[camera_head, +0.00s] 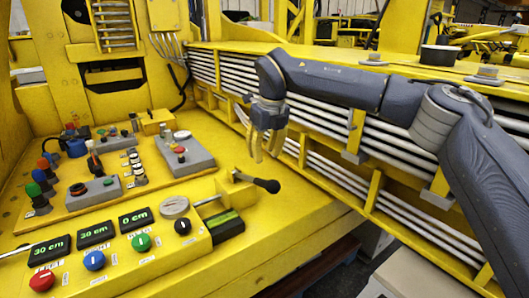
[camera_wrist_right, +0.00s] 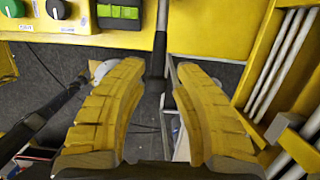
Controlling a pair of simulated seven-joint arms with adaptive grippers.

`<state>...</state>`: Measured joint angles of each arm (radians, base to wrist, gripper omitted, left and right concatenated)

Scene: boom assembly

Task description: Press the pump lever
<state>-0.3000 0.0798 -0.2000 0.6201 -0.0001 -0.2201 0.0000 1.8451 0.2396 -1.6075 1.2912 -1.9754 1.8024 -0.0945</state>
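The pump lever (camera_head: 258,183) has a black handle with a rounded end and sticks out to the right from the yellow control box. In the right wrist view, the dark lever (camera_wrist_right: 158,50) runs down from the yellow box into the gap between the fingertips. My right gripper (camera_head: 265,155) points down above and slightly behind the lever handle in the head view. Its yellow ribbed fingers (camera_wrist_right: 160,72) are spread apart, with no clear contact with the lever. My left gripper is in neither view.
The control box (camera_head: 160,262) carries coloured buttons, a gauge (camera_head: 174,207) and green displays (camera_head: 95,233). Panels with knobs and switches (camera_head: 100,189) lie behind it. The yellow boom with stacked white bars (camera_head: 320,118) stands to the right, close to my right arm.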

